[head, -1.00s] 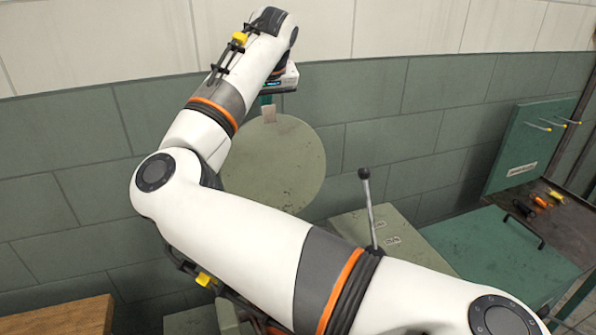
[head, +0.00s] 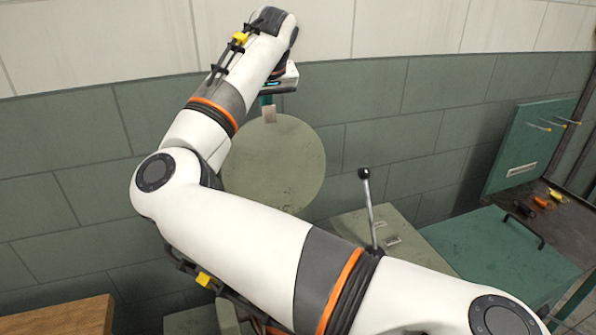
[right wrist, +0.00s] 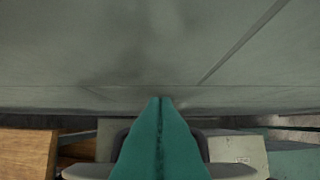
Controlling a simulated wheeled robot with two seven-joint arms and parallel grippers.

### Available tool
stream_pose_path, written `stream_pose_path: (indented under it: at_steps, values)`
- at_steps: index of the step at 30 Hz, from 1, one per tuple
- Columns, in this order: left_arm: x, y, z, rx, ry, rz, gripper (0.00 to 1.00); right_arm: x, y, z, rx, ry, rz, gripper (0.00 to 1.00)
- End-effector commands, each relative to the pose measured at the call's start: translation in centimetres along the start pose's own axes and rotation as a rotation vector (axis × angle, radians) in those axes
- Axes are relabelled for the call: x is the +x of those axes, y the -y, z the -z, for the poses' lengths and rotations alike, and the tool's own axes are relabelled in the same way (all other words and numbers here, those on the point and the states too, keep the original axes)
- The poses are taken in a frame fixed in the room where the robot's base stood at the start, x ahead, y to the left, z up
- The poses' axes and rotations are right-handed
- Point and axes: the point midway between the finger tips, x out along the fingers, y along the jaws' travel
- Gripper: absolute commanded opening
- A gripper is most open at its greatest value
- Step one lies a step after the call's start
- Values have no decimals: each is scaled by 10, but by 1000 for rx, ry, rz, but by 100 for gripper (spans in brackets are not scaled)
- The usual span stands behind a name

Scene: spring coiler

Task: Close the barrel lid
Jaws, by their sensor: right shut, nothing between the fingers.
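The round grey-green barrel lid (head: 280,165) stands raised, its flat face toward me, in front of the tiled wall in the head view. My arm covers its lower left part, and the barrel cannot be made out. My right gripper (head: 267,103) is at the lid's top edge, beside a small pale tab (head: 269,115); whether it touches cannot be told. In the right wrist view its teal fingers (right wrist: 160,100) are shut with nothing between them, tips against the view of a broad grey-green surface. My left gripper is not in view.
A lever with a black knob (head: 364,174) rises from a grey-green machine box at the centre right. A teal bench cover (head: 500,250) and a dark tray with small tools (head: 540,202) lie further right. A wooden block (head: 60,318) is at the lower left.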

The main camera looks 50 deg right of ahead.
Motion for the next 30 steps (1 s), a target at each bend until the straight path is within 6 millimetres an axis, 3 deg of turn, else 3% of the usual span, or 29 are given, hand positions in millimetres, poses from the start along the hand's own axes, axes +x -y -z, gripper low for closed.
stream_pose_path:
  at_steps: [21,30]
  values:
    - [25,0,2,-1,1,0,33,28,0,16,0,1,-1,0]
    - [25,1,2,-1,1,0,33,30,0,16,0,0,0,0]
